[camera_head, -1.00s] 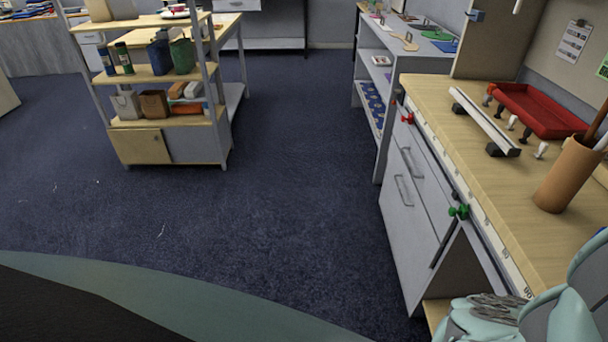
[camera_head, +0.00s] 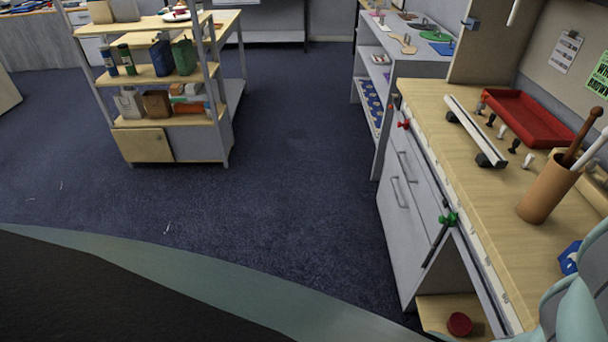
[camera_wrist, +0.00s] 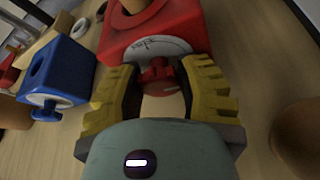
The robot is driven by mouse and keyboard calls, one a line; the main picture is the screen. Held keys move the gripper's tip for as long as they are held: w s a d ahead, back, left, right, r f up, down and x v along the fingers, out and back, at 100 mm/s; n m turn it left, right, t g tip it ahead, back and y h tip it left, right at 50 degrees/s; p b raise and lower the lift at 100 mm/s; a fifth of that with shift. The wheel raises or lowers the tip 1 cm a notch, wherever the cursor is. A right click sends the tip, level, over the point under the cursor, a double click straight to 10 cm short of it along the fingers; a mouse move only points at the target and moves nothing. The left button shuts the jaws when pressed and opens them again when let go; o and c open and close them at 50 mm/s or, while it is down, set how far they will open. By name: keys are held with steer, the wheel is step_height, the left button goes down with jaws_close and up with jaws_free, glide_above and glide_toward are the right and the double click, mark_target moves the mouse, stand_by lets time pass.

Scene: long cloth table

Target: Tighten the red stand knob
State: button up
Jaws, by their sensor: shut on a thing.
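In the wrist view a red stand (camera_wrist: 205,30) stands upright at the top middle, with a pale marked dial face on its near side. The red knob (camera_wrist: 157,72) sits on the front of that face. My gripper (camera_wrist: 160,78) has its yellow fingers on either side of the knob and is shut on it. In the head view only part of my arm shows at the lower right; the gripper, the red stand and its knob are not visible there.
A blue stand (camera_wrist: 62,70) with its own blue knob (camera_wrist: 47,105) is left of the red one. Brown rounded things flank the wrist view. In the head view the tabletop holds a red tray (camera_head: 530,118), a tan cup of tools (camera_head: 548,187) and a blue object (camera_head: 570,258).

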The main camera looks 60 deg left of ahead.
steer(key=shift+d+r+m, duration=0.15)
steer(key=shift+m, duration=0.15)
stand_by(0.4)
steer(key=o, duration=1.2)
steer(key=shift+f, duration=0.2)
